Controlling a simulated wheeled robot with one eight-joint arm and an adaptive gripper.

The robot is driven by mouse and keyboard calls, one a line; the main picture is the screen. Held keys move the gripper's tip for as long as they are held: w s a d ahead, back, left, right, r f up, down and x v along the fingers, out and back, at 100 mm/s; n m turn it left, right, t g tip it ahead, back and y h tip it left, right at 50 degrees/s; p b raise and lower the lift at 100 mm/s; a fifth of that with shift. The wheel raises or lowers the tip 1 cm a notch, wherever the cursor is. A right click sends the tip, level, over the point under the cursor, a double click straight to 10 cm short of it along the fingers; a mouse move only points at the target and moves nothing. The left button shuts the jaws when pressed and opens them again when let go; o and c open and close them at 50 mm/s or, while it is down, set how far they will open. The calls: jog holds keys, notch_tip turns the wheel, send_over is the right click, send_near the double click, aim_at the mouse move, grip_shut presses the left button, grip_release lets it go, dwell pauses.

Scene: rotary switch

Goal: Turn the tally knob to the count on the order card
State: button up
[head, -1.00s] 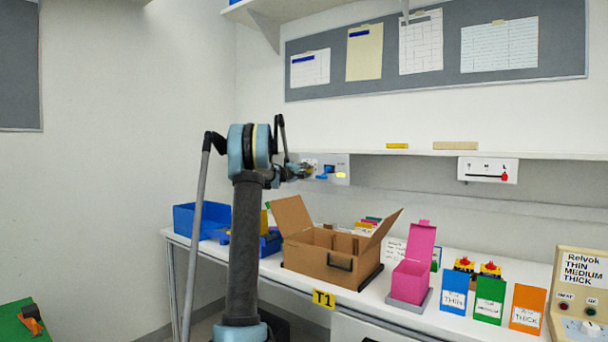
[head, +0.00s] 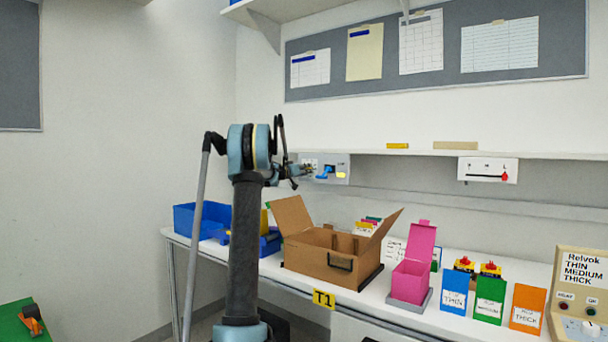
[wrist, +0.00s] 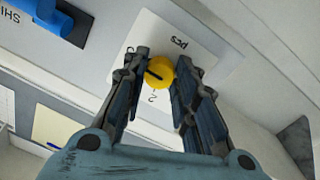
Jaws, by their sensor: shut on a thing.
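In the wrist view the round yellow tally knob (wrist: 160,71) sits on a pale plate (wrist: 178,38) marked "pcs", seen upside down. A dark pointer line shows on the knob's face, and a "2" is printed beside it; other marks are hidden by the fingers. My gripper (wrist: 161,74) is shut on the knob, one finger at each side. In the head view my gripper (head: 309,171) is at the wall, left of a grey switch box, and the knob cannot be made out. Sheets hang on the board, including a yellow one (head: 364,52); I cannot tell which is the order card.
The grey box (head: 339,162) with a blue lever (head: 325,172) is close beside my gripper. Below stand an open cardboard carton (head: 325,262), blue bins (head: 200,220) and a pink box (head: 412,275) on the bench. A shelf edge (head: 420,153) runs along the wall.

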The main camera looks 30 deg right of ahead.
jog(key=shift+w+f+m, duration=0.1)
jog(key=shift+m, duration=0.5)
jog(key=o, duration=1)
jog(key=shift+w, duration=0.1)
jog(key=shift+o, duration=0.2)
jog(key=shift+a, duration=0.1)
jog(key=v, duration=1.2)
